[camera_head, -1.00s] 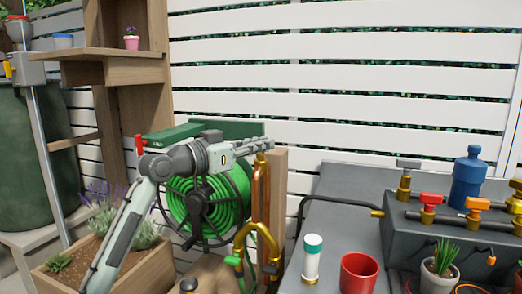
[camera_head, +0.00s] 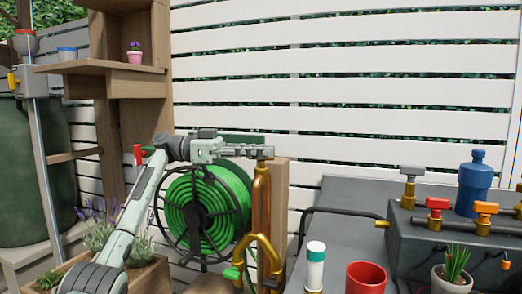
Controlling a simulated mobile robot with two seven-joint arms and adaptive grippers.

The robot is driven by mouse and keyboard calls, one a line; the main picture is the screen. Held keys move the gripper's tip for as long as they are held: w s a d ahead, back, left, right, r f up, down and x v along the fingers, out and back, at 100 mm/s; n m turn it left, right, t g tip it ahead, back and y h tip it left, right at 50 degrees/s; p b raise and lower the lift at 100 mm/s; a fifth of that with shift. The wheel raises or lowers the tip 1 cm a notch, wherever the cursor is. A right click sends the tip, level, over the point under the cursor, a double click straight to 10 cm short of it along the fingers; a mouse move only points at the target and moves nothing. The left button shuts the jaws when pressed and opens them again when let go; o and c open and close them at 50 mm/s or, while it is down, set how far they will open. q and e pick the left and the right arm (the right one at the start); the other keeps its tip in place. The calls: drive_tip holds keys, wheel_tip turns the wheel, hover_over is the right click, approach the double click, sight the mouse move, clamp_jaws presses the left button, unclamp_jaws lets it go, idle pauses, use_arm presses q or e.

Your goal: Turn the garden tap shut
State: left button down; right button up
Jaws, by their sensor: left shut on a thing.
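The garden tap (camera_head: 261,184) is a copper and brass pipe standing at a wooden post, with a curved brass spout (camera_head: 263,243) low down. My left gripper (camera_head: 265,153) reaches in from the left in front of the hose reel. Its fingers are at the top of the copper pipe, shut on the tap handle. The fingers hide most of the handle, so its angle cannot be told. My right gripper is not in view.
A green hose reel (camera_head: 206,203) stands just behind my left arm. A planter (camera_head: 150,270) stands at lower left.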

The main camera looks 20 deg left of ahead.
use_arm(q)
drive_tip(key=shift+d+r+m+g+p, duration=0.1)
drive_tip(key=shift+m+g+p, duration=0.25)
drive_tip(key=shift+m+g, duration=0.55)
drive_tip(key=shift+g, duration=0.7)
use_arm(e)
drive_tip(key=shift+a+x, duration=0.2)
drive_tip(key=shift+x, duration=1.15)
use_arm(q)
drive_tip(key=shift+f, duration=0.2)
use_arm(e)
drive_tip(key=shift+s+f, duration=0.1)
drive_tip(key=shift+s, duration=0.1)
use_arm(q)
drive_tip(key=c, duration=1.6)
unclamp_jaws()
drive_tip(key=shift+r, duration=0.2)
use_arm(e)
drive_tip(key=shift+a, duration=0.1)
use_arm(q)
wheel_tip(320, 180, up, 10)
drive_tip(key=shift+f, duration=0.15)
